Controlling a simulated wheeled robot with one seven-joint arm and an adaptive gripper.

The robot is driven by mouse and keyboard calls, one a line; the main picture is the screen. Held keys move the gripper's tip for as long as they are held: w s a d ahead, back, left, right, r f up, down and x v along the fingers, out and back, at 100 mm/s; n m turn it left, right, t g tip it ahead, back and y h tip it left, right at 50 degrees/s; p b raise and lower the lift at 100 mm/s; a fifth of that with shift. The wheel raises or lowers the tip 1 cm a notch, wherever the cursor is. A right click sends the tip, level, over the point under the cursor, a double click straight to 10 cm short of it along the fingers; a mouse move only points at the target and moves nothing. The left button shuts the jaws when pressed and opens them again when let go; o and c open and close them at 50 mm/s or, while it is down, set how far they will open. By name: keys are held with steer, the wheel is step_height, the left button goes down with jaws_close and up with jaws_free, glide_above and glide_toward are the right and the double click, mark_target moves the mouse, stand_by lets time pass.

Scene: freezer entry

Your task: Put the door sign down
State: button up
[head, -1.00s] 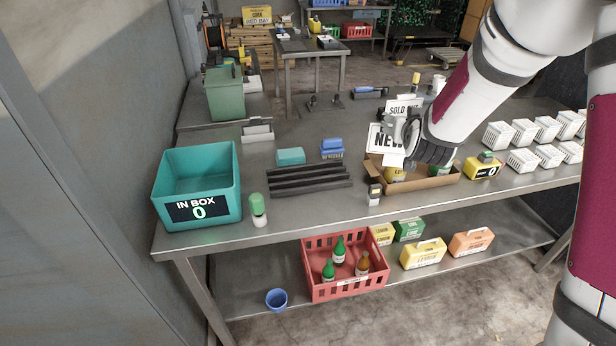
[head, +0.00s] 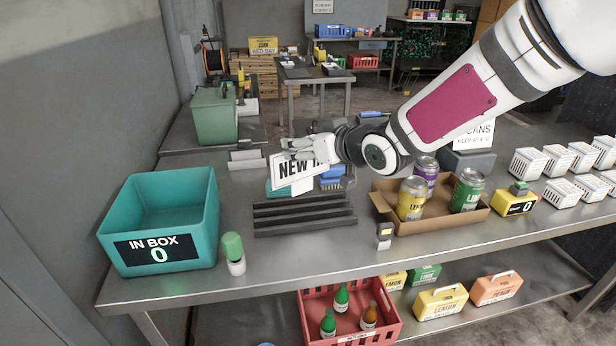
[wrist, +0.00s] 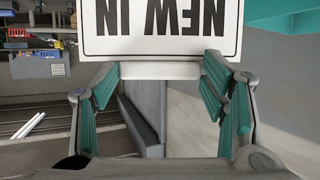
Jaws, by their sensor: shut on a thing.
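The door sign (head: 296,171) is a white plate with black "NEW IN" lettering. My gripper (head: 308,148) is shut on it and holds it up, tilted, above the far side of the bench. In the wrist view the sign (wrist: 160,38) appears upside down, with its edge between the teal-padded fingers of my gripper (wrist: 162,72). A dark rack with long slots (head: 305,218) lies on the bench in front of and below the sign. Part of the sign's lower edge overlaps the blue items behind it in the head view.
A teal "IN BOX" (head: 118,215) stands at left, with a green-capped bottle (head: 233,253) beside it. A cardboard tray with several cans (head: 436,224) is right of the rack. A small grey holder (head: 247,160) sits behind. A red crate (head: 318,316) is on the lower shelf.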

mark_target(303, 164)
steer(key=shift+f+b, duration=0.35)
steer(key=shift+f, duration=2.35)
steer(key=o, duration=1.6)
steer(key=shift+c, duration=0.2)
